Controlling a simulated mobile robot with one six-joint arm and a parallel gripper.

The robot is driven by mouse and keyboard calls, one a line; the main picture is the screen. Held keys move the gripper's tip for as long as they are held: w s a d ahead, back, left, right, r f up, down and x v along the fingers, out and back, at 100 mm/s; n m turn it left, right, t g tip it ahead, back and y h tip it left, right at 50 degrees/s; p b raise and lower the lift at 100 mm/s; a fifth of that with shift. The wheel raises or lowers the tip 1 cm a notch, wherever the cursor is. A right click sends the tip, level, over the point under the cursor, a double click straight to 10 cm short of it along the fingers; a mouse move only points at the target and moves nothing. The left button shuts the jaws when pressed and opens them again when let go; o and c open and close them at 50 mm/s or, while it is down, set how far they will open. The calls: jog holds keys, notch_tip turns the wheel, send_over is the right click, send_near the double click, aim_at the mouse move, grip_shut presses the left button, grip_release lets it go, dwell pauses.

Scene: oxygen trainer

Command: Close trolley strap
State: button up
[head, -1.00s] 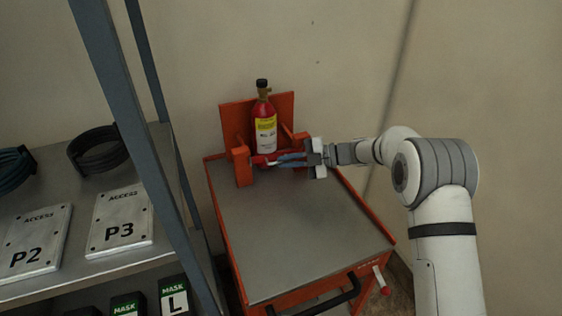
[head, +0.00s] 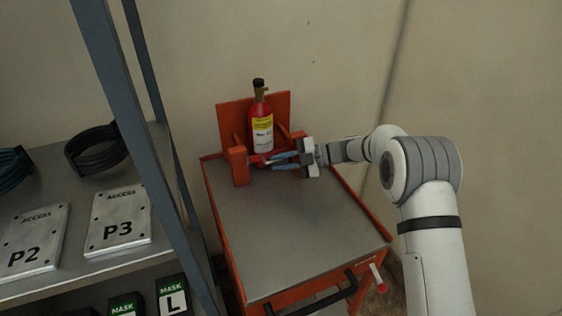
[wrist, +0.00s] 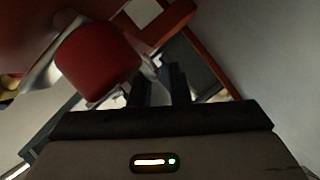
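The orange trolley (head: 300,225) has a flat grey top. A red bottle (head: 261,133) with a yellow and white label and black cap stands upright in the orange bracket at its back. A red strap part with a pale end (head: 257,160) lies low in front of the bottle, between the bracket posts. My gripper (head: 276,160) reaches in from the right. Its two blue fingers look slightly apart, with their tips beside the strap part. In the wrist view, the dark fingers (wrist: 160,85) show a narrow gap, beside a large red rounded part (wrist: 97,62). Exact contact is unclear.
A grey shelf (head: 75,270) with P2 and P3 plates, coiled hoses and mask boxes stands on the left, its blue-grey post close to the trolley. The wall is close behind. The trolley's black handle (head: 325,301) is at the front. Its top is clear.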

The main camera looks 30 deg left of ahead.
jog(key=v, duration=0.7)
jog(key=shift+w+d+b, duration=0.25)
jog(key=shift+d+b, duration=0.05)
jog(key=shift+r, duration=0.1)
